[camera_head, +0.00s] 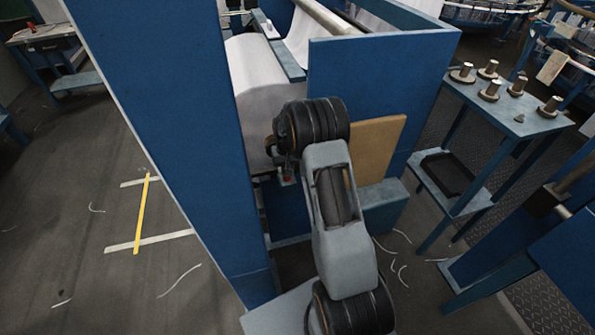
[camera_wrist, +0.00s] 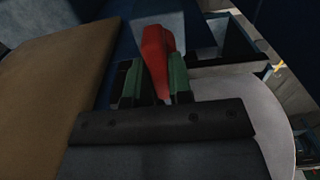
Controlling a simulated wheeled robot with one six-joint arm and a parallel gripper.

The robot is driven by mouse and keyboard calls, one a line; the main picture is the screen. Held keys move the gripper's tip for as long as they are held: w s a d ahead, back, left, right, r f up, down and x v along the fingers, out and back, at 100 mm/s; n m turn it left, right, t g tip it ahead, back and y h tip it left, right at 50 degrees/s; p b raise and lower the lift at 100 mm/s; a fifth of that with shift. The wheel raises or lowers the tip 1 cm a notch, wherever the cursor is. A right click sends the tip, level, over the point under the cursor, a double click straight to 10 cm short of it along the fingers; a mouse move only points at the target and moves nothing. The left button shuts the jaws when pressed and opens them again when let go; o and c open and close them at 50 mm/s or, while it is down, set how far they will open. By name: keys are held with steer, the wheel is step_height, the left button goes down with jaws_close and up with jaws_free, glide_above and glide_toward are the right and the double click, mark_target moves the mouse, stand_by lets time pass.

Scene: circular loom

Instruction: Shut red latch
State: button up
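The red latch (camera_wrist: 158,52) stands upright in the wrist view, its upper end leaning slightly left. It rises between the two green fingers of my gripper (camera_wrist: 156,84), one on each side and both very close to it. I cannot tell whether both fingers press on it. In the head view my gripper is mostly hidden behind my own arm, beside the white fabric roll.
A tan board (camera_head: 376,148) stands right of my arm, close to my gripper in the wrist view. Blue loom panels (camera_head: 165,110) and the white roll (camera_head: 262,95) flank the arm. A small table (camera_head: 510,105) with metal spools stands right. The left floor (camera_head: 60,240) is mostly clear.

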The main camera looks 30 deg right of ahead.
steer(key=o, duration=0.4)
steer(key=shift+r+p, duration=2.3)
steer(key=shift+r, duration=1.2)
